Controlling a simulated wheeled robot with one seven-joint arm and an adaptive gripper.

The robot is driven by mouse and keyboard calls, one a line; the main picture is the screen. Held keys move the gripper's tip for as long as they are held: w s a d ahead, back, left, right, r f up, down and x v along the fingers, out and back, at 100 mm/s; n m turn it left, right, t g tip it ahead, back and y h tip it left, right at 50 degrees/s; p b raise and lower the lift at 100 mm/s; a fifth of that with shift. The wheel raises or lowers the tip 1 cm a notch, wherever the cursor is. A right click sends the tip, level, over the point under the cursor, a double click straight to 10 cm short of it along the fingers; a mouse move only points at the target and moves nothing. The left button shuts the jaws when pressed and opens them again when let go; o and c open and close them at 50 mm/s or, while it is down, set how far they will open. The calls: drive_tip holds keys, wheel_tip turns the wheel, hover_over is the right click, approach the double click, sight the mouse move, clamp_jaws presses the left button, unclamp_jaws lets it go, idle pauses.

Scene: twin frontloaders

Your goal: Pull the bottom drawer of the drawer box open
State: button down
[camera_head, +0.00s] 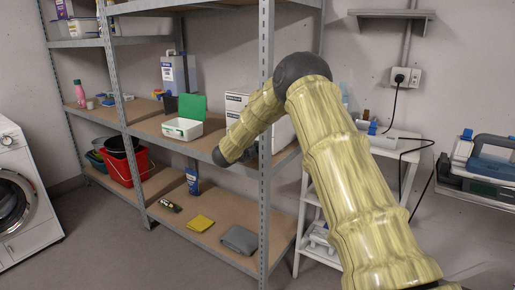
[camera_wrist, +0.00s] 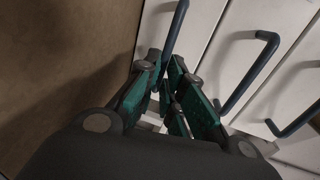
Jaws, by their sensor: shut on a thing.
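The white drawer box (camera_head: 237,101) stands on the middle shelf in the head view, largely hidden behind my arm. The wrist view shows its white drawer fronts (camera_wrist: 224,65) side by side, with dark blue bar handles. The leftmost handle (camera_wrist: 178,25), on the drawer nearest the brown shelf board, is the bottom drawer's. My gripper (camera_wrist: 165,65) has its green fingers shut around the lower end of this handle. Two other handles lie to the right, clear of the fingertips. My gripper is hidden in the head view. I cannot tell whether the drawer has moved out.
The brown board (camera_wrist: 65,70) runs close along my gripper's left side in the wrist view. A metal shelf post (camera_head: 266,130) stands near my arm. A first-aid box with a green lid (camera_head: 183,128) sits left on the same shelf. A white side table (camera_head: 395,150) stands to the right.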

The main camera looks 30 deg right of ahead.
drive_tip(key=shift+a+f, duration=0.1)
drive_tip(key=shift+a, duration=0.05)
drive_tip(key=f+v, duration=0.2)
drive_tip(key=v, duration=0.7)
drive_tip(key=f+v, duration=0.1)
drive_tip(key=v, duration=0.8)
drive_tip(key=shift+s+a+f, duration=0.25)
drive_tip(key=shift+a+f, duration=0.15)
drive_tip(key=shift+a, duration=0.05)
drive_tip(key=c, duration=1.6)
unclamp_jaws()
drive_tip(key=v, duration=1.2)
